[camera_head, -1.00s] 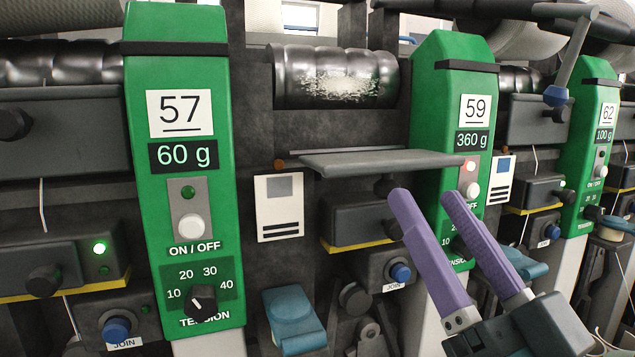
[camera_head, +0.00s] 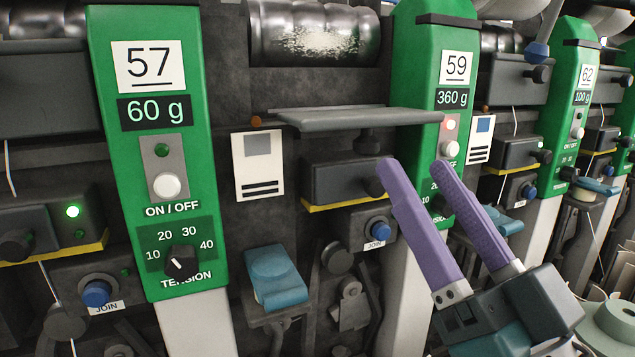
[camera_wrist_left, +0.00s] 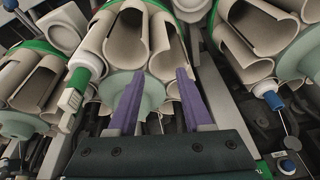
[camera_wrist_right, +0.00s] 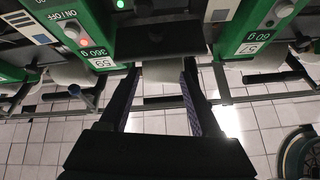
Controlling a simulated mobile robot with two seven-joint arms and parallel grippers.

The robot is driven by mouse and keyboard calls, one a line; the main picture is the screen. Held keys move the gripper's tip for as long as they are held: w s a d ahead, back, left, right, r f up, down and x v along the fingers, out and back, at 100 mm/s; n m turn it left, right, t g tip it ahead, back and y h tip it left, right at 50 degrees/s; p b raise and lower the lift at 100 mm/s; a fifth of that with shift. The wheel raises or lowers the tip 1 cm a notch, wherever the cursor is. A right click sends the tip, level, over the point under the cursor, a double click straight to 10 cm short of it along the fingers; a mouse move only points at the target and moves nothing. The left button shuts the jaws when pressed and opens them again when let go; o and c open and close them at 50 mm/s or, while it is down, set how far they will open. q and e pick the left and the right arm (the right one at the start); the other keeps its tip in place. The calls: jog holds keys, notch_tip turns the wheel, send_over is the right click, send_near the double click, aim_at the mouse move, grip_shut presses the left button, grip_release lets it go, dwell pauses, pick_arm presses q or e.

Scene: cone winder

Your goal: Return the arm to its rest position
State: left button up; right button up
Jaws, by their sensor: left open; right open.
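My right gripper (camera_head: 412,166) is open and empty in the head view, with two purple fingers pointing up in front of the green post marked 59 (camera_head: 442,95). The fingers overlap the lower part of that post in the picture. In the right wrist view its fingers (camera_wrist_right: 160,72) stand apart with nothing between them. My left gripper (camera_wrist_left: 158,75) shows only in the left wrist view. It is open, its purple fingers apart, in front of beige tubes (camera_wrist_left: 128,42) around a pale green hub (camera_wrist_left: 135,93). Whether the fingers touch the hub cannot be told.
Green posts marked 57 (camera_head: 150,130) and 62 (camera_head: 577,110) stand along the machine. A grey plate (camera_head: 355,117) juts out near post 59. A blue pad (camera_head: 275,277) sits lower down. Tiled floor (camera_wrist_right: 150,124) shows in the right wrist view.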

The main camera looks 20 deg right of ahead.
jog(key=a+f+n+g+y+p, duration=0.25)
jog(key=a+f+g+p, duration=0.2)
jog(key=g+p, duration=0.4)
jog(key=s+d+f+n+g+h+p, duration=0.1)
jog(key=s+d+g+h+p, duration=0.25)
jog(key=s+g, duration=1.1)
notch_tip(320, 180, up, 37)
jog(key=s+t+p, duration=0.1)
jog(key=s+p, duration=0.1)
jog(key=p, duration=3.6)
jog(key=shift+f, duration=0.1)
